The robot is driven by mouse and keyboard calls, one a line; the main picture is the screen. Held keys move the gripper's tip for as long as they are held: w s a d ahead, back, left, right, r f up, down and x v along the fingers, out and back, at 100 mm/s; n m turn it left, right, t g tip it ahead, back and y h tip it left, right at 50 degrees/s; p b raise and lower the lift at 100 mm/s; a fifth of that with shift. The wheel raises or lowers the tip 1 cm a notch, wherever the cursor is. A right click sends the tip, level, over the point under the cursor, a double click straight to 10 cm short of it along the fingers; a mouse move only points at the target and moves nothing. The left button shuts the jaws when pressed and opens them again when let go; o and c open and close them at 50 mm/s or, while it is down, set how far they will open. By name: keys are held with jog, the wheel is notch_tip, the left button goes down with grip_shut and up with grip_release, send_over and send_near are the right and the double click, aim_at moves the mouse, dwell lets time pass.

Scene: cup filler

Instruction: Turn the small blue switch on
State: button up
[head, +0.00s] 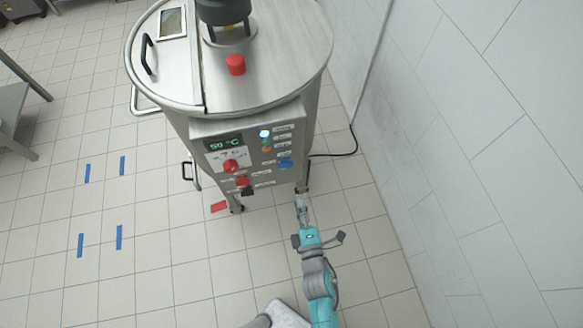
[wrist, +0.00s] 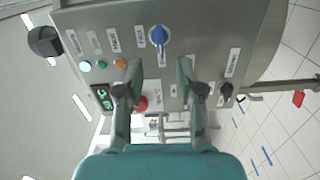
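The small blue switch (head: 286,163) is at the right side of the machine's front control panel (head: 215,130). In the wrist view the blue switch (wrist: 159,36) stands out from the panel between small white labels, with its handle roughly upright in the picture. My gripper (wrist: 159,66) is open, with its two dark fingers spread and nothing between them. The switch shows just beyond the fingertips, between their lines, and apart from them. In the head view my gripper (head: 303,214) is low in front of the panel's right corner; its fingers are hard to make out there.
The panel also has a display (head: 223,145), a red knob (head: 231,166), lower red (head: 243,181) and black (head: 248,192) controls, and indicator lights (head: 264,133). The steel tank (head: 270,80) stands near the tiled wall (head: 470,130) at right.

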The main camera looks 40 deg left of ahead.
aim_at(287, 168)
jog(key=shift+n, duration=0.5)
jog(key=x, duration=0.8)
jog(key=s+a+x, duration=0.1)
jog(key=x, duration=0.3)
jog(key=shift+w+a, duration=0.15)
grip_shut()
